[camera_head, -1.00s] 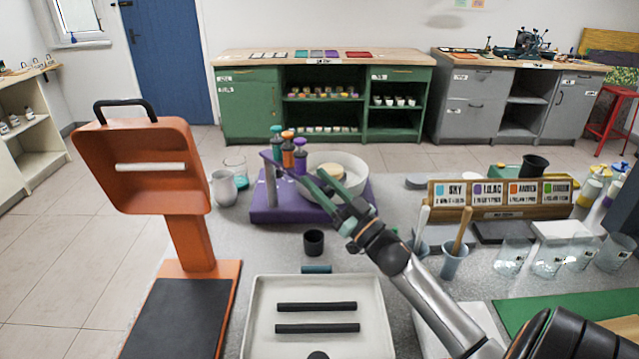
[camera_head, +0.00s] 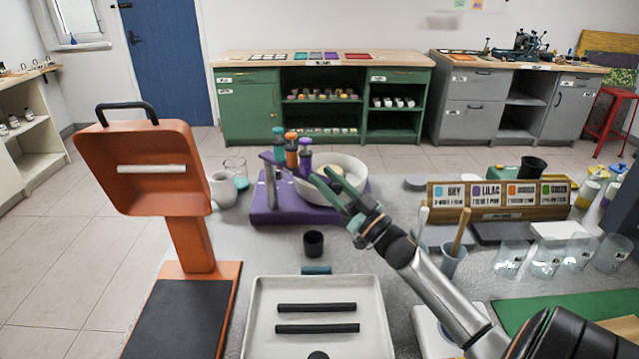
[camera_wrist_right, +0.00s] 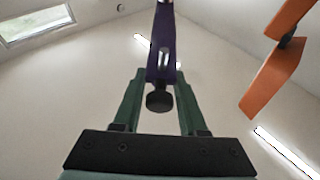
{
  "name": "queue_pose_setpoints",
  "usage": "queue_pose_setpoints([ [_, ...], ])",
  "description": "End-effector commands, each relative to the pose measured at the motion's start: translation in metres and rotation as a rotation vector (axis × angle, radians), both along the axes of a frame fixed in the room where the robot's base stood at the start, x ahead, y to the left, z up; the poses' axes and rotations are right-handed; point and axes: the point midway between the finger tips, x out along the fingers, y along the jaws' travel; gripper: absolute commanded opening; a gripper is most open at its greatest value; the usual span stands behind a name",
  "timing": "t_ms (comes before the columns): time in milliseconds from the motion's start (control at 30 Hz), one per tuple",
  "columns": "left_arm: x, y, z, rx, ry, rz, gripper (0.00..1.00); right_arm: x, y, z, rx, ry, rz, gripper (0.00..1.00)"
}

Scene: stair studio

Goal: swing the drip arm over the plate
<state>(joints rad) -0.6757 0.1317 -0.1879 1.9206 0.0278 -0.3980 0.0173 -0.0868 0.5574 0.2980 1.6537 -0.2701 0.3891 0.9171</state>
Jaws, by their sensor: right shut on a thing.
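The purple drip arm (camera_head: 267,157) carries a teal, an orange and a purple bottle (camera_head: 305,163) and sits on a post over a purple base (camera_head: 283,215). A white bowl (camera_head: 356,170) stands on the base, with a cream round plate (camera_head: 319,171) in it, partly hidden. The bottles are at the bowl's left rim. My right gripper (camera_head: 322,182) reaches in from the right over the bowl, shut on the drip arm's near end. In the right wrist view the green fingers (camera_wrist_right: 160,100) flank the purple arm (camera_wrist_right: 162,55) and its dark knob. My left gripper is out of view.
A white mug (camera_head: 223,190) and a glass stand left of the base. A small black cup (camera_head: 313,243) and a white tray (camera_head: 260,310) are in front. An orange stand (camera_head: 190,235) rises at left. A labelled rack (camera_head: 500,197) and glass beakers are at right.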

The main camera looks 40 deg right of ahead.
Motion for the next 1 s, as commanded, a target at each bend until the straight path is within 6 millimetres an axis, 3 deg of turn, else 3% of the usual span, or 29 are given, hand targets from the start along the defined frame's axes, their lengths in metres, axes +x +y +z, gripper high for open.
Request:
queue_pose_setpoints([
  [33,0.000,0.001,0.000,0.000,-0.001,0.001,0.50,0.002,-0.013,-0.001,-0.003,0.007,-0.013,0.00],
  [133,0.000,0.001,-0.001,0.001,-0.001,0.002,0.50,0.004,-0.024,-0.001,-0.002,0.006,-0.017,0.00],
  [467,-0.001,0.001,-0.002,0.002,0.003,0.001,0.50,0.005,-0.029,0.000,0.000,0.005,-0.024,0.00],
  [500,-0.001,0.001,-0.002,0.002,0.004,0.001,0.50,0.005,-0.030,0.000,0.000,0.005,-0.024,0.48],
  [600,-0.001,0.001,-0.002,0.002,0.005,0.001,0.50,0.005,-0.029,0.001,0.000,0.004,-0.022,0.59],
  [1000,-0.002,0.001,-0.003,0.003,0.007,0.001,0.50,-0.003,-0.028,-0.003,0.001,0.003,-0.017,0.59],
])
